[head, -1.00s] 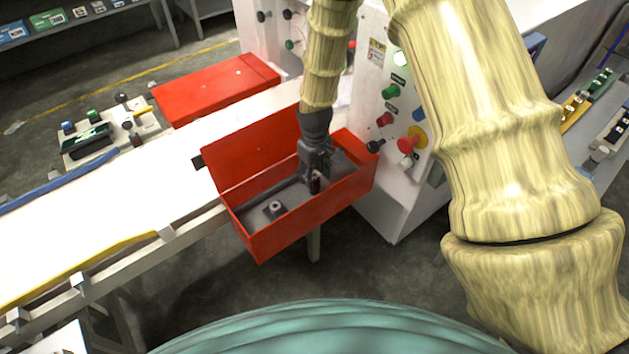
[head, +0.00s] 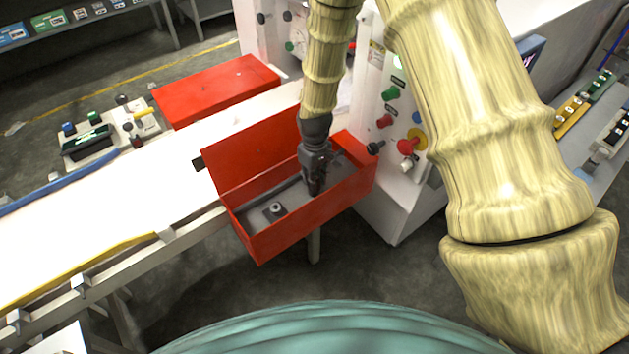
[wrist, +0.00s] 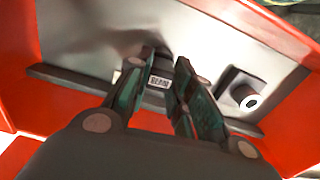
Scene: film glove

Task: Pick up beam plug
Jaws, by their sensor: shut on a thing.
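My gripper (head: 315,188) reaches down into the open red box (head: 310,213), towards its right end. It is shut on a small dark object that I take to be the beam plug, mostly hidden by the fingers. In the wrist view the fingertips (wrist: 165,60) are either side of a dark shape, and a small white printed label (wrist: 159,82) shows between them. I cannot tell whether the label is on the plug or on the box's lining. A grey round fitting with a pale centre (head: 277,209) stands in the left part of the box, apart from my gripper.
The box's raised red lid (head: 250,150) stands behind my gripper. A white control panel with coloured knobs (head: 390,92) is close on the right. A red block (head: 217,90) and a small button console (head: 100,138) lie beyond the white conveyor (head: 70,215).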

